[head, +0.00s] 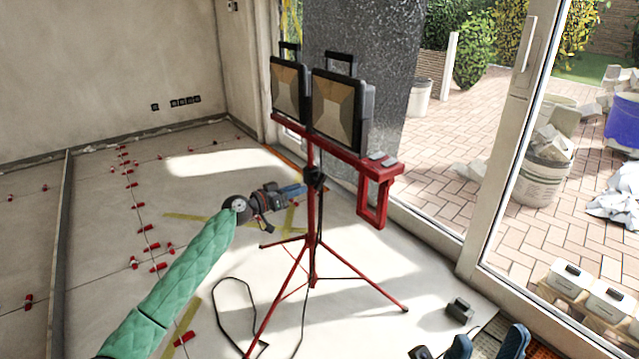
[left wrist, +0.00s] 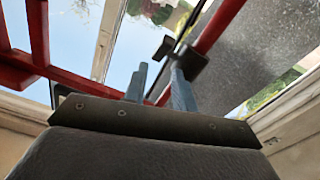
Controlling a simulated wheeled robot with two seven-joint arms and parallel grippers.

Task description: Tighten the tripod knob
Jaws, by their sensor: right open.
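A red tripod (head: 311,225) stands upright on the floor and carries two work lights on a red crossbar. Its black knob (head: 315,178) sits on the upright below the crossbar; it also shows in the left wrist view (left wrist: 184,60). My left gripper (head: 303,188) is just left of the knob, its blue fingers pointing at it. In the left wrist view its fingers (left wrist: 160,67) are apart with nothing seen between them, and the knob is just beyond the right fingertip. Whether they touch is unclear. My right gripper (head: 488,342) is open and empty at the bottom right.
The work lights (head: 338,110) stand above the knob. A red bracket (head: 376,195) hangs from the crossbar's right end. A black cable (head: 232,285) loops on the floor by the splayed tripod legs. Red tile clips (head: 145,229) dot the floor. A glass door frame (head: 510,150) is at right.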

